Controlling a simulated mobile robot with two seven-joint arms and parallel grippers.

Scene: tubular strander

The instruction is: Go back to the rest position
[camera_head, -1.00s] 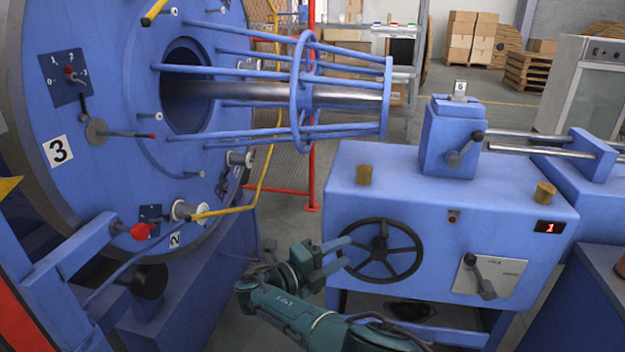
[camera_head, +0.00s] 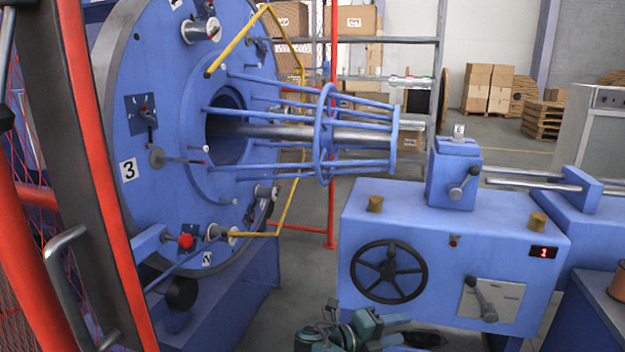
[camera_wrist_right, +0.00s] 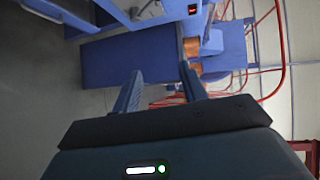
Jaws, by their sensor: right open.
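My right gripper (camera_head: 404,331) shows at the bottom of the head view, low in front of the blue machine cabinet (camera_head: 390,215). Its two blue fingers are apart with nothing between them. In the right wrist view the fingers (camera_wrist_right: 158,85) are also spread and empty, with grey floor and a blue cabinet beyond them. The dark arm is partly cut off by the lower picture edge. My left gripper is not in the head view.
The black handwheel (camera_head: 389,271) is just above my right gripper. A lever on a plate (camera_head: 484,299) sits to its right. The large blue strander disc (camera_head: 165,110) stands left, behind a red and dark frame post (camera_head: 95,170). Grey floor shows between disc and cabinet.

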